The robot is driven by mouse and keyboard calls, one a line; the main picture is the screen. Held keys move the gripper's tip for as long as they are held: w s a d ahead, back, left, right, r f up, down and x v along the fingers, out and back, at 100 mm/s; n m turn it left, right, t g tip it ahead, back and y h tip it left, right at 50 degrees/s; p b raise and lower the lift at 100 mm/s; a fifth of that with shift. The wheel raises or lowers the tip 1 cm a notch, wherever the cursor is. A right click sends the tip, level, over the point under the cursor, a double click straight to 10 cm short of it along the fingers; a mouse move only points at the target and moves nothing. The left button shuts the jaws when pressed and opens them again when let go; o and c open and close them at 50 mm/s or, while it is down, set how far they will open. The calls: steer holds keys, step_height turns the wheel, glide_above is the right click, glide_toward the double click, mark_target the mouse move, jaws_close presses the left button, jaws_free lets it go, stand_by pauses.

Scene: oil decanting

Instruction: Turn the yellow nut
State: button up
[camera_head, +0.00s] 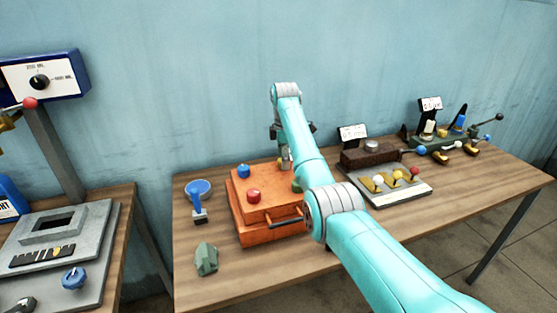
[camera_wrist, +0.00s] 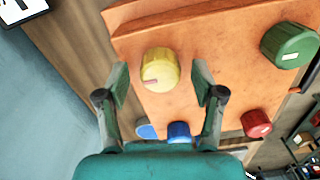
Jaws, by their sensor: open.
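The yellow nut (camera_wrist: 160,70) is a round ribbed knob with a small red mark, on the top of an orange box (camera_wrist: 215,75). My gripper (camera_wrist: 160,80) is open, with one finger on each side of the yellow nut in the wrist view. Gaps show between the fingers and the nut; I cannot tell the height difference. In the head view, my arm hides most of the nut and my gripper (camera_head: 287,152) is over the back right of the orange box (camera_head: 270,208).
The box also bears a blue knob (camera_head: 243,171), a red knob (camera_head: 254,195) and a green knob (camera_wrist: 289,45). A blue funnel (camera_head: 199,188) and a green block (camera_head: 206,259) are left of it. A lever panel (camera_head: 405,192) is right. Bare wood (camera_head: 240,275) lies in front.

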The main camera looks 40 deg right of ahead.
steer(key=shift+f, duration=0.1)
steer(key=c, duration=1.1)
steer(key=shift+c, duration=0.2)
steer(key=shift+m, duration=0.3)
steer(key=m, duration=0.5)
steer(key=shift+m, duration=0.3)
steer(key=m, duration=1.1)
steer(key=shift+m, duration=0.4)
steer(key=m, duration=0.6)
